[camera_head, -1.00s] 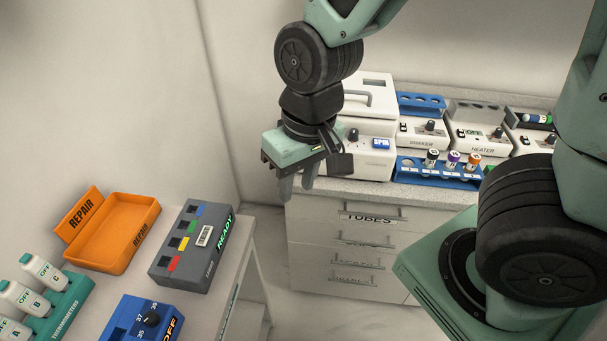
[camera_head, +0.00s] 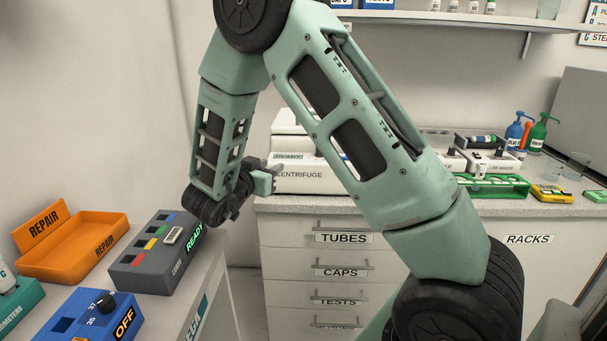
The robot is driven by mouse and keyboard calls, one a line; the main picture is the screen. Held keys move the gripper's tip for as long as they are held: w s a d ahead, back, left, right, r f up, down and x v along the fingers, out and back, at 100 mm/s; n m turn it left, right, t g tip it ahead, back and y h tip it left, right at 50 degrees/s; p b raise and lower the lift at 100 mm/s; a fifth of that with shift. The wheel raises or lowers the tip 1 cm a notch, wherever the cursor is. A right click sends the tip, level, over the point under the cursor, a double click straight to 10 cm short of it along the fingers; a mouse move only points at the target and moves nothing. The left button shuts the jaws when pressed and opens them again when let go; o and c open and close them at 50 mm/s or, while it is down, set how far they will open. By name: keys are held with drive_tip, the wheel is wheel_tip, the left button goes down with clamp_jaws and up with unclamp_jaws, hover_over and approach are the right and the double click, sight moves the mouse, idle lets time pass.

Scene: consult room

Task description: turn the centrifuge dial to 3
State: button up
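The white centrifuge (camera_head: 296,184), with its name on the front, stands on the counter at the back. My raised arm crosses in front of its right part, and its dial is hidden. My gripper (camera_head: 277,172) is at the left front corner of the centrifuge, pointing right towards it. The fingers are small and seen from the side, so I cannot tell whether they are open or whether they touch the housing. Nothing shows held in them.
An orange repair tray (camera_head: 72,258), a grey ready box (camera_head: 158,262) and a blue box with a black knob (camera_head: 92,315) are on the left table. A green rack (camera_head: 492,186) and pump bottles (camera_head: 537,134) stand right of my arm. Drawers are below the counter.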

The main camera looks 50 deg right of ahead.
drive_tip(key=s+m+g+h, duration=0.1)
drive_tip(key=s+g+h, duration=0.1)
drive_tip(key=s, duration=0.1)
drive_tip(key=p, duration=0.3)
approach(318, 149)
drive_tip(key=shift+g, duration=0.3)
drive_tip(key=d, duration=0.3)
drive_tip(key=w+d, duration=0.1)
drive_tip(key=d, duration=0.1)
drive_tip(key=w+d, duration=0.1)
drive_tip(key=d, duration=0.2)
drive_tip(key=shift+d+r, duration=0.1)
drive_tip(key=shift+d, duration=0.2)
drive_tip(key=c, duration=0.7)
